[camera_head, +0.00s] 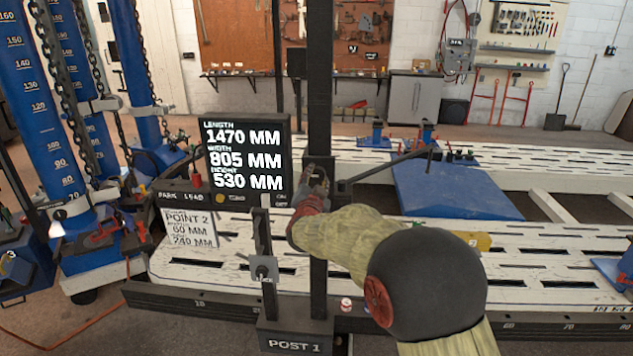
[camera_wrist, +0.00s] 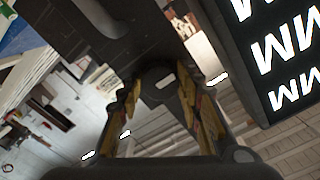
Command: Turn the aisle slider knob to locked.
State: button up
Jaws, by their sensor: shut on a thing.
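My gripper (camera_head: 316,184) reaches the tall dark post (camera_head: 318,90) marked POST 1, just right of the display. In the wrist view my gripper (camera_wrist: 160,98) has its two fingers on either side of a dark round knob (camera_wrist: 158,76) and is shut on it. The knob carries a short white mark and sits against a dark slider block (camera_wrist: 100,45). In the head view my gripper mostly hides this knob. No lock wording is readable, so I cannot tell its setting.
A display (camera_head: 247,160) reading 1470, 805 and 530 MM stands close left of my gripper. A shorter upright with a grey block (camera_head: 264,268) stands in front. The slotted white bench (camera_head: 540,265) and a blue ramp (camera_head: 450,188) lie to the right.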

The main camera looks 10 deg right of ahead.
dwell(0.4)
jog(key=o, duration=1)
jog(key=shift+o, duration=0.8)
jog(key=v, duration=1.2)
